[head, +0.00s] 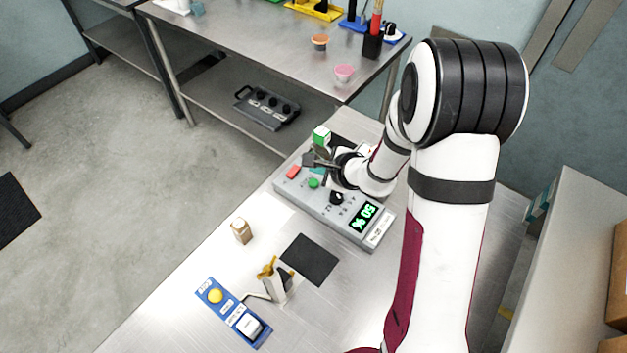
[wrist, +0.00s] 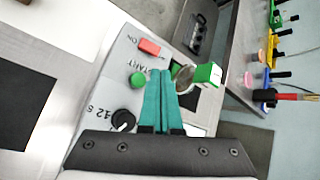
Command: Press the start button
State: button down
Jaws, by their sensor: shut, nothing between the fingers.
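The grey control box (head: 345,222) lies on the steel table. Its green button (head: 313,183) sits beside a red rocker switch (head: 293,172). The wrist view shows the green button (wrist: 137,79) next to START lettering, with the red switch (wrist: 149,46) above it. My gripper (wrist: 161,72) is shut with its teal fingers together and empty. In the wrist view the fingertips appear just right of the green button. In the head view my gripper (head: 318,169) is over the box's far end, close to the button. I cannot tell the gap's height.
The box also has a black knob (wrist: 122,120) and a lit display (head: 365,217). A green-and-white carton (head: 322,135) stands behind the box.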

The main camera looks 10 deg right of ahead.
jog(key=shift+r, duration=1.2)
dwell(0.6)
